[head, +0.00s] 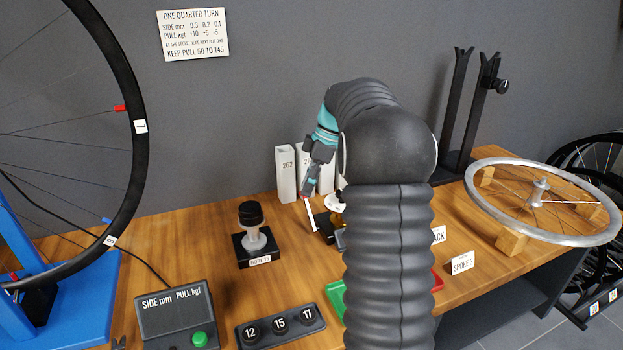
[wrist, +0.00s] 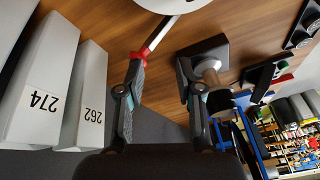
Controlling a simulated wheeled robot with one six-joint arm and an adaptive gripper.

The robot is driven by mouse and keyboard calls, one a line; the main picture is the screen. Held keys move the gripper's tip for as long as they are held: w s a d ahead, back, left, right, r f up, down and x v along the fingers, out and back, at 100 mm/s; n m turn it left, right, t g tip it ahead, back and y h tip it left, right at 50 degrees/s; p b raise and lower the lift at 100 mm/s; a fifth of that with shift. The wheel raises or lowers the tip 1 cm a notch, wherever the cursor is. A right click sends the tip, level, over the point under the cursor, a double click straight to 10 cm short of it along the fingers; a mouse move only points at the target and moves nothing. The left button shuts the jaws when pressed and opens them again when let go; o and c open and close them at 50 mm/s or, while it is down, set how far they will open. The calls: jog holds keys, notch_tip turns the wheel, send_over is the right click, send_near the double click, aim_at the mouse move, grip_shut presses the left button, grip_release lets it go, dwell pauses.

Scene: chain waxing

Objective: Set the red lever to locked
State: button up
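In the wrist view, a red piece (wrist: 146,54), which looks like the red lever, sits at the end of a pale rod (wrist: 160,32) running toward a white round part (wrist: 172,4). My gripper (wrist: 167,70) has its two fingers spread with a clear gap between them. One fingertip is at the red piece; I cannot tell whether they touch. The other finger is beside a dark block (wrist: 207,52) with a metal cylinder. My arm hides much of the fixture; lock markings are not readable.
White boxes (wrist: 32,100) labelled 274 and 262 (wrist: 88,100) stand close beside my gripper. A black-knobbed stand (head: 253,240) is to the left on the wooden bench (head: 205,260). A spoked wheel (head: 484,176) lies at the right. The grey wall is behind.

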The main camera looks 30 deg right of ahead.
jog(key=shift+o, duration=0.3)
jog(key=shift+d+r, duration=0.1)
jog(key=shift+r, duration=0.1)
jog(key=v, duration=1.1)
jog(key=shift+r, duration=0.35)
jog(key=shift+d, duration=0.1)
